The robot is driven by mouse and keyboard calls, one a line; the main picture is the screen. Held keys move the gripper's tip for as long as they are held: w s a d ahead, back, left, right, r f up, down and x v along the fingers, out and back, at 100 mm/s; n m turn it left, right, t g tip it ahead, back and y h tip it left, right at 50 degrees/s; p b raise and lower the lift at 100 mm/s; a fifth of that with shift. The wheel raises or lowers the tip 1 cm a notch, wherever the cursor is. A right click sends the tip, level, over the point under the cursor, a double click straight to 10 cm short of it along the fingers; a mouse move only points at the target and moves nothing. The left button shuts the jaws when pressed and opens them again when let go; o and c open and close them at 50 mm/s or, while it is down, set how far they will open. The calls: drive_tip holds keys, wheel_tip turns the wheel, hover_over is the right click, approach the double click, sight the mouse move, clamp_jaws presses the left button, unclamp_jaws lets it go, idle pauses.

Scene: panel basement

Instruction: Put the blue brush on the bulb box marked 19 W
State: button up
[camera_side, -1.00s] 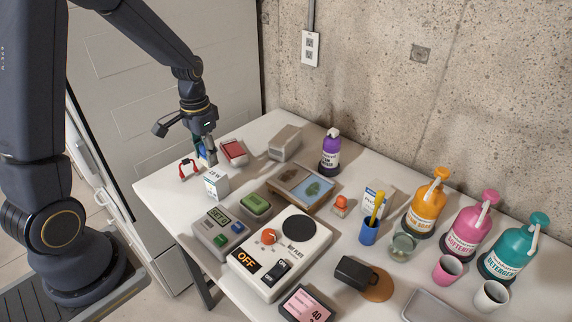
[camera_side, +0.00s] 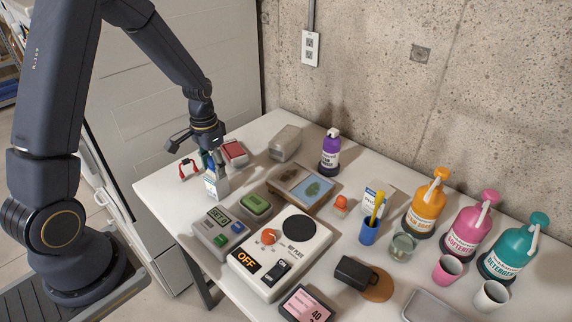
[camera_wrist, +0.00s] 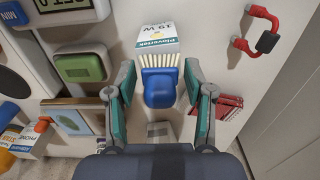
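The blue brush (camera_wrist: 159,88) with pale bristles lies between my fingers in the wrist view. The white bulb box marked 19 W (camera_wrist: 158,36) is just past the bristles, and the brush overlaps its near edge in that view; I cannot tell whether they touch. In the side view the box (camera_side: 216,186) stands upright near the table's left end, just below my gripper (camera_side: 211,164). The brush is mostly hidden there by the fingers. In the wrist view my gripper (camera_wrist: 159,97) is open, with a gap between each teal finger pad and the brush.
A red-handled item (camera_side: 189,168) and a red notebook (camera_side: 234,152) lie close on either side of my gripper. Bare table shows at the left edge.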

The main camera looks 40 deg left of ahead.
sight(214, 171)
drive_tip(key=shift+o, duration=0.9)
drive_tip(key=shift+r, duration=0.1)
drive_tip(key=shift+r, duration=0.35)
wheel_tip(214, 171, up, 11)
drive_tip(key=shift+f, duration=0.1)
drive_tip(key=s+d+r+t, duration=0.5)
drive_tip(key=s+d+r, duration=0.5)
drive_tip(key=s+d, duration=0.2)
drive_tip(key=shift+s+r+t, duration=0.25)
drive_tip(key=shift+s+t, duration=0.05)
drive_tip(key=shift+s, duration=0.95)
